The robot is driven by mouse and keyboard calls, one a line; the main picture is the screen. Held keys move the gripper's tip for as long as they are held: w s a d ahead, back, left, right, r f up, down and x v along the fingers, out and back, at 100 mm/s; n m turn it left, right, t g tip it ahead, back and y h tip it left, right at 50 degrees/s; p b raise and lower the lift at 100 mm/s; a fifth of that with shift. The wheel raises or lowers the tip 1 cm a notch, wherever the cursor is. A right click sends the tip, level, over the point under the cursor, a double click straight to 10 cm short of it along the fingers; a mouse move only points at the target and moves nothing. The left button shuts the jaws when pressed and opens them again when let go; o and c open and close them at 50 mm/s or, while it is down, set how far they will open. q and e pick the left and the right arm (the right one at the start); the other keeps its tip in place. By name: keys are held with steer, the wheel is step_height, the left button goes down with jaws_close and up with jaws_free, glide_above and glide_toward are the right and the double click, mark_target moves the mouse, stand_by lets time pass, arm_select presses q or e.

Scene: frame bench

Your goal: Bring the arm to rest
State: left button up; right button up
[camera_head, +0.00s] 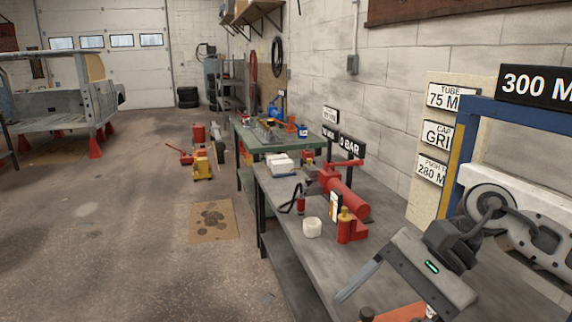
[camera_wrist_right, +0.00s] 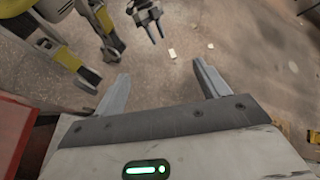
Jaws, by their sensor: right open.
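My right arm (camera_head: 470,235) comes in from the right in the head view, over the near end of the grey bench. Its gripper (camera_head: 362,285) hangs at the bench's front edge. In the right wrist view the right gripper (camera_wrist_right: 160,75) shows two grey fingers well apart, with nothing between them and the concrete floor beyond. What looks like my left gripper (camera_wrist_right: 153,30) shows small at the top of the wrist view, over the floor; its gap is too small to judge. It is not in the head view.
The grey bench (camera_head: 285,215) carries a red press-like tool (camera_head: 345,195), a white roll (camera_head: 312,228) and a red-and-yellow bottle (camera_head: 345,225). A blue frame (camera_head: 520,115) stands close behind my right arm. A red surface (camera_wrist_right: 15,140) is near the gripper's left. Open floor (camera_head: 150,260) lies left.

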steer(key=w+a+r+m+t+y, duration=0.15)
steer(key=a+m+t+y, duration=0.75)
steer(key=m, duration=1.2)
steer(key=w+d+f+m+t+h, duration=0.1)
steer(key=d+f+m+t+h, duration=0.4)
steer(key=f+m, duration=0.7)
steer(key=d+f+m+t+h, duration=0.3)
steer(key=f+m+t+h, duration=0.3)
steer(key=m, duration=1.3)
steer(key=s+d+f+m+g+h, duration=0.1)
steer(key=s+f+m+g+h, duration=0.1)
steer(key=s+f+m+g, duration=0.1)
steer(key=s+d+f+m+g+h, duration=0.2)
steer(key=s+f+m+g, duration=0.1)
steer(key=s+f+m, duration=0.3)
step_height(320, 180, down, 5)
steer(key=shift+s+d+r+m+g+h, duration=0.2)
steer(key=shift+s+d+m+g+h, duration=0.15)
steer(key=shift+s, duration=0.6)
